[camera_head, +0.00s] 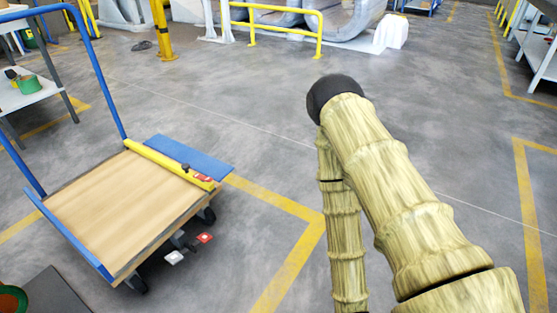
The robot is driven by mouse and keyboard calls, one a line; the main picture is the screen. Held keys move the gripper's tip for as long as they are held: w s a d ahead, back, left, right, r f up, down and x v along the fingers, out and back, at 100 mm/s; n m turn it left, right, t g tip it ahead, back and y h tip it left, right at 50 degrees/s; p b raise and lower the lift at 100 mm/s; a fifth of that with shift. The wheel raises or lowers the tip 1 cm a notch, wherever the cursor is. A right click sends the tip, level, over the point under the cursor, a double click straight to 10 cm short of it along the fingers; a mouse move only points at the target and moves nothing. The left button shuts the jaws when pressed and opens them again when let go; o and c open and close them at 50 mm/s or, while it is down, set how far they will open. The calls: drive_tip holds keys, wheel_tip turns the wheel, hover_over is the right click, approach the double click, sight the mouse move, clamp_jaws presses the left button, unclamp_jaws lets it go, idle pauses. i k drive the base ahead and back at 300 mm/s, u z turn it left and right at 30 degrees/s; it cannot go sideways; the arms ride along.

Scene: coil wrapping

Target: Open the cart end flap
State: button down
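The cart (120,215) stands at the left, with a light wooden deck and a blue tube handle (98,65) rising on its left side. A yellow bar (165,163) lies along the deck's far right edge, with a small black knob and a red-and-white label near its right end. A flat blue panel (195,155), which looks like the end flap, sticks out beyond the bar; its exact tilt is hard to tell. My arm, with a pale ringed surface and a dark rounded joint, is at the right, apart from the cart. My gripper is not visible.
A red pedal (205,238) and a white pedal (174,257) show under the cart's right edge. A yellow rail (275,28) and large wrapped coils stand at the back. A worktable (32,93) is at the upper left. The grey floor between cart and rail is clear.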

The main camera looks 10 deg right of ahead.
sight(205, 165)
drive_tip(key=z, duration=1.3)
drive_tip(key=i, duration=1.4)
drive_tip(key=u, duration=2.5)
